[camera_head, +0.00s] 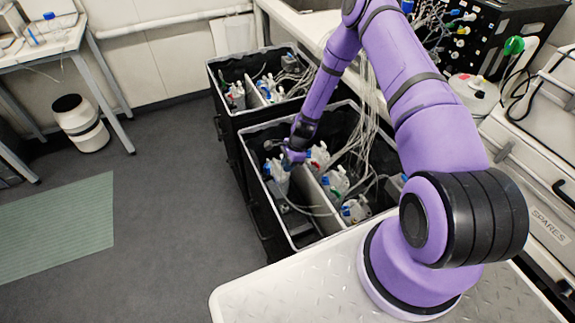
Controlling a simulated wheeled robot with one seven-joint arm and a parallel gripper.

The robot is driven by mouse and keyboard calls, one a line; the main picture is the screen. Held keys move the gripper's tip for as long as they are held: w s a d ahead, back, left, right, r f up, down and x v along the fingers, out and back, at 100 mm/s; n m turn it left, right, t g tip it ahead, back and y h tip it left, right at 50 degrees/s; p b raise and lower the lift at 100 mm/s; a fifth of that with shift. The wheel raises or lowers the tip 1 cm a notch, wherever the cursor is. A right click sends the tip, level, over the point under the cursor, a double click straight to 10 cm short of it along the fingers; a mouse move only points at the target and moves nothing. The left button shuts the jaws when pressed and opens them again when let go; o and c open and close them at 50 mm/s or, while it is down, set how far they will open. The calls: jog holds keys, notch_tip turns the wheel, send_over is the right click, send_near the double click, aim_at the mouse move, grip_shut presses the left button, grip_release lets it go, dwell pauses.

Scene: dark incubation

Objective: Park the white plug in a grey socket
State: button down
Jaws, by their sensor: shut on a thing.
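My gripper (291,157) is down at the near black bin, over its left compartment. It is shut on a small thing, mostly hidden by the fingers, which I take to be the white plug. A white bottle-like body (276,174) with some blue at its top is right below and left of the fingers. I cannot tell whether the two are joined or only close. Grey blocks (296,222) lie low in the same compartment, but no socket opening can be made out at this size.
The near bin (248,190) has a pale divider and several white bottles with coloured caps and tubes in its right compartment. A second bin (217,92) stands behind it. Thin tubes hang beside my arm. A white bucket (80,124) and green mat (60,225) are left on open floor.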

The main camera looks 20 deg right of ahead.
jog(key=shift+r, duration=0.2)
jog(key=shift+r, duration=0.85)
notch_tip(320, 180, up, 14)
jog(key=shift+f, duration=0.2)
dwell(1.1)
jog(key=shift+s, duration=0.1)
